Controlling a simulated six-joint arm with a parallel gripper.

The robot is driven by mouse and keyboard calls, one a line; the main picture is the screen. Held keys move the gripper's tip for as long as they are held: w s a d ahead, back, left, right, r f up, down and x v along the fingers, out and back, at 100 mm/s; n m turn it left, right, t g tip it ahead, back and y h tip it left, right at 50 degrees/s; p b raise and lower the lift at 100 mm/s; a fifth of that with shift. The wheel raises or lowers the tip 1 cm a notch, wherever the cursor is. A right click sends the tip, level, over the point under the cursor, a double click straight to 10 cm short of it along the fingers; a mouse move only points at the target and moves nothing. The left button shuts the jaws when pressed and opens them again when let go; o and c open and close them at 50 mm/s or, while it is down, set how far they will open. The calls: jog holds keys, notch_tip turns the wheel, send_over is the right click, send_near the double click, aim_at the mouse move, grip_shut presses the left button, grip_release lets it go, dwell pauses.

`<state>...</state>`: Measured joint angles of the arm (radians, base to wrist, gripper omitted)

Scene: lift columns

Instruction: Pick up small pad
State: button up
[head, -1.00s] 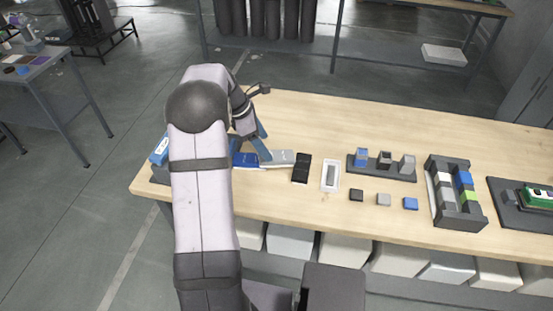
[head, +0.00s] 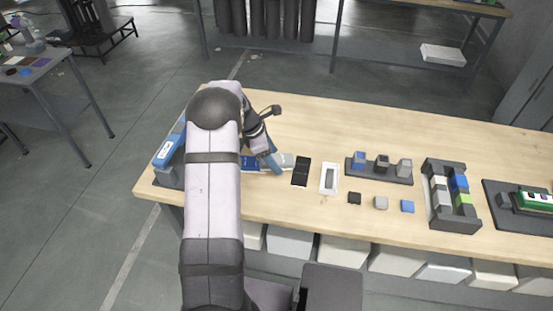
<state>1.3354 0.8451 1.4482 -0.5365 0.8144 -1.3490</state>
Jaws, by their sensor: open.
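Several small flat pieces lie in a row on the wooden table: a blue pad (head: 249,162), a light grey pad (head: 288,160), a black pad (head: 301,171) and a white tray (head: 329,189) with a grey bar (head: 330,178) in it. I cannot tell which one is the small pad. My gripper (head: 274,164) is open, with its blue fingers pointing down between the blue and light grey pads. The fingers partly cover both pads. I cannot tell whether they touch either pad.
Black, grey and blue small blocks (head: 407,207) lie at the front. Behind them stands a dark rack (head: 385,177) with three blocks. A dark holder (head: 458,222) with coloured blocks and a green board (head: 537,200) are farther right. The back of the table is clear.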

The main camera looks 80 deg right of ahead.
jog(key=shift+s+d+f, duration=0.1)
jog(key=shift+s+f, duration=0.1)
jog(key=shift+f, duration=0.4)
jog(key=shift+f, duration=0.2)
dwell(0.4)
jog(key=shift+c, duration=0.3)
jog(key=c, duration=1.2)
jog(key=shift+r, duration=0.1)
